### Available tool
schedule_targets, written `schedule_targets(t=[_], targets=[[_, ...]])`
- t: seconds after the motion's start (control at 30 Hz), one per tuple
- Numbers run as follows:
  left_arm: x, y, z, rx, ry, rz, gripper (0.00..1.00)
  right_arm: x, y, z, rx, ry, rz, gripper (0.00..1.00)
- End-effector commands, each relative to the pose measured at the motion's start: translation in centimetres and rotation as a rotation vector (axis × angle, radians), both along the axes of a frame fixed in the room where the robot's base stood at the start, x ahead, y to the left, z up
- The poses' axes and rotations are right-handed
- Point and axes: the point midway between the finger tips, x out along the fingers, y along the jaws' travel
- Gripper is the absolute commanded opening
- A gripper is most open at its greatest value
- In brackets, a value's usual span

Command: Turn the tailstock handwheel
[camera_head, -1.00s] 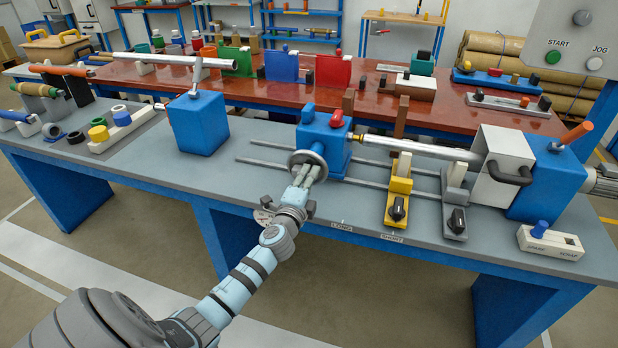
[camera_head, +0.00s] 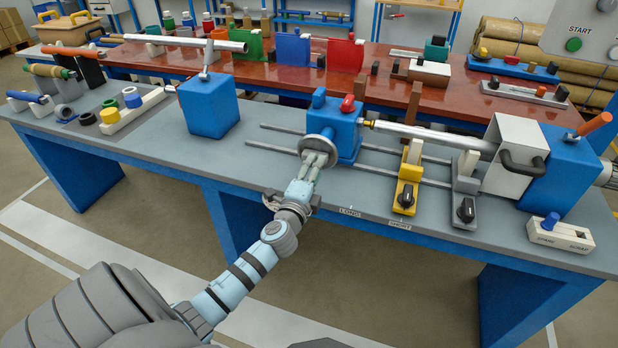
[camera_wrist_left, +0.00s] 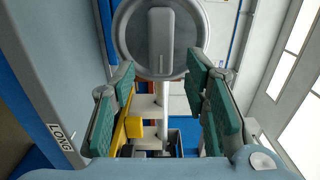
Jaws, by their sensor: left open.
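The tailstock handwheel (camera_head: 318,146) is a grey round wheel on the front of the blue tailstock (camera_head: 343,135). In the left wrist view the handwheel (camera_wrist_left: 135,40) shows face-on as a grey disc with a raised bar across its middle. My left gripper (camera_head: 318,160) is in front of the wheel, its fingers pointing at it. In the left wrist view the green-padded fingers of my left gripper (camera_wrist_left: 160,68) are spread apart with nothing between them, near the wheel's lower edge. Whether they touch the rim I cannot tell. My right gripper is not in view.
Two rails (camera_head: 275,140) run along the bench (camera_head: 270,185). A yellow stop (camera_head: 407,183) and a grey stop (camera_head: 465,190) stand right of the tailstock. A blue box (camera_head: 208,106) stands to the left. The bench front before the wheel is clear.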

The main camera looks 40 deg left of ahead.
Motion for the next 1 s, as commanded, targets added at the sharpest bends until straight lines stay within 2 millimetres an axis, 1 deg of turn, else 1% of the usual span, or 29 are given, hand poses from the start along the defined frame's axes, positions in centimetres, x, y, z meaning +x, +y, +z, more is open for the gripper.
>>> schedule_targets(t=[0.03, 0.1, 0.2, 0.33, 0.47, 0.93, 0.97, 1.0], targets=[[-1.4, -0.5, -0.1, 0.000, 0.002, -0.003, 0.42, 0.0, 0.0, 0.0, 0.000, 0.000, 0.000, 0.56], [-3.3, -1.2, -0.2, -0.001, 0.003, -0.003, 0.42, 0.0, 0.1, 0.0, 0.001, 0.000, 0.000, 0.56], [-5.8, -2.1, -0.1, 0.000, 0.004, -0.002, 0.42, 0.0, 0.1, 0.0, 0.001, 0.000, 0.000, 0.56], [-7.7, -2.8, -0.1, -0.002, 0.002, -0.002, 0.42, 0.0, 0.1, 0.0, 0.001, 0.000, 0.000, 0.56], [-8.2, -2.9, 0.0, -0.002, 0.000, -0.001, 0.42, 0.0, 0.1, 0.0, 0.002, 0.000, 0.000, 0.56], [-8.1, -3.0, 0.0, -0.013, -0.005, -0.004, 0.42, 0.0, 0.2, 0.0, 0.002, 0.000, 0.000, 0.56], [-8.0, -3.2, -0.2, -0.046, -0.009, -0.016, 0.42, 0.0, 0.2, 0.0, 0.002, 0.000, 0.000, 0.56], [-8.0, -3.2, -1.4, -0.090, 0.008, -0.022, 0.42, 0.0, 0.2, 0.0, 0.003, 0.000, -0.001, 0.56]])
